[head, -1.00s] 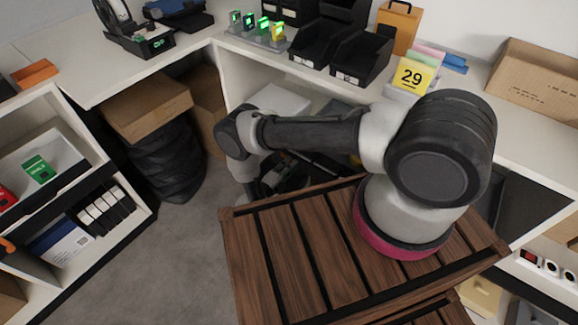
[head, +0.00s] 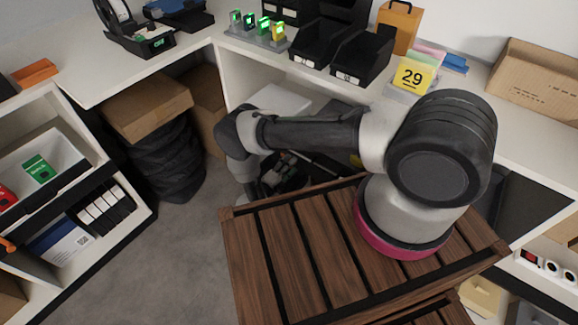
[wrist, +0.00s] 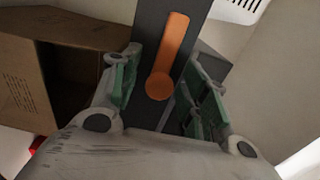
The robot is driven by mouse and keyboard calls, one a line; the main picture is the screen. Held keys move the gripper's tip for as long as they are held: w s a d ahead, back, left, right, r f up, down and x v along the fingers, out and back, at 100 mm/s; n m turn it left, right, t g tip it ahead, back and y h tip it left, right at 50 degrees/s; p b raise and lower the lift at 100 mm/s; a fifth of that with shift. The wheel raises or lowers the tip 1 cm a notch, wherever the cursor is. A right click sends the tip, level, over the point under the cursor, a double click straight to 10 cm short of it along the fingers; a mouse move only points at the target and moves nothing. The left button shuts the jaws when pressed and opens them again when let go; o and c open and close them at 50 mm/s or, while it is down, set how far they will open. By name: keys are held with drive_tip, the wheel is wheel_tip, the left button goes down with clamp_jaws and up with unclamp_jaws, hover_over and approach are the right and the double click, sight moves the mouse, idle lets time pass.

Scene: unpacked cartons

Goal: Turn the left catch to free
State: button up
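An orange catch (wrist: 171,52), a long flat lever with a round lower end, lies on a dark grey upright strip (wrist: 147,22) in the wrist view. Its long arm points up and leans slightly right. Only this one catch shows, so I cannot tell from the picture whether it is the left one. My gripper (wrist: 163,68) is open, with one green-padded finger on each side of the lever. I see gaps between the pads and the catch; whether the fingertips reach its depth is unclear. In the head view my arm hides the catch.
An open cardboard carton (wrist: 75,60) stands close to the left finger in the wrist view. A pale slotted part (wrist: 240,8) is at upper right.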

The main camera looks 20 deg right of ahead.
drive_tip(key=v, duration=1.2)
idle(0.4)
